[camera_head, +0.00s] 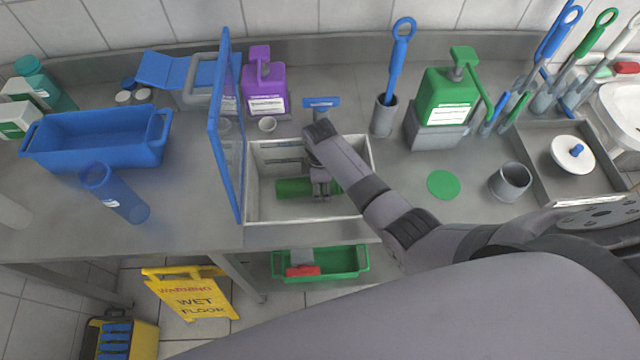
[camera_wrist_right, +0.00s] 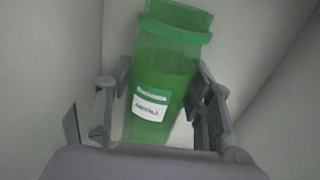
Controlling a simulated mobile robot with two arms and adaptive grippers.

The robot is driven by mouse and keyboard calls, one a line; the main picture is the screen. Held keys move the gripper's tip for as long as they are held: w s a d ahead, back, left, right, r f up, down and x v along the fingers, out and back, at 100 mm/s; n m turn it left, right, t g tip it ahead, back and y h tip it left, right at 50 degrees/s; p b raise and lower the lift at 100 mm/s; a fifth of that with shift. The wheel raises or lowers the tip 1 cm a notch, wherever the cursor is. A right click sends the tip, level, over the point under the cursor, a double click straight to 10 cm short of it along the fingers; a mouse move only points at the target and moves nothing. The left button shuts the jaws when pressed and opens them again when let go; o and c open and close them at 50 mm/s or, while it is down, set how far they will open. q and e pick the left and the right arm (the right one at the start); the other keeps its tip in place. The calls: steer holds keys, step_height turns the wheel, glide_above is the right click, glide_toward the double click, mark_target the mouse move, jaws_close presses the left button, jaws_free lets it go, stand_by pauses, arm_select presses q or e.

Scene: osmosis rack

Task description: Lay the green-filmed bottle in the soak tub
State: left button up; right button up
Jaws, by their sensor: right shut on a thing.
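A green bottle (camera_head: 293,187) lies on its side inside the white tub (camera_head: 303,217), whose blue lid (camera_head: 226,125) stands open at the left. My right gripper (camera_head: 320,188) reaches down into the tub and is shut on the bottle. In the right wrist view the green bottle (camera_wrist_right: 165,75) with its white label is between the fingers of my right gripper (camera_wrist_right: 160,112), with pale tub walls on both sides. I cannot tell whether the bottle touches the tub floor. My left gripper is not in view.
A purple jug (camera_head: 263,85) is behind the tub. A green jug (camera_head: 446,98), a green disc (camera_head: 443,184) and a grey cup (camera_head: 510,182) are to the right.

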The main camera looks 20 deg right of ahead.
stand_by(0.4)
steer(key=o, duration=1.2)
steer(key=shift+o, duration=0.3)
steer(key=o, duration=0.6)
steer(key=shift+o, duration=0.2)
steer(key=shift+r, duration=0.1)
steer(key=shift+w+r, duration=0.2)
steer(key=shift+w, duration=0.05)
step_height(320, 180, up, 8)
steer(key=p, duration=0.8)
steer(key=shift+f, duration=0.25)
steer(key=shift+c, duration=0.2)
steer(key=shift+r+p, duration=0.75)
steer(key=shift+r, duration=0.45)
steer(key=shift+o, duration=0.2)
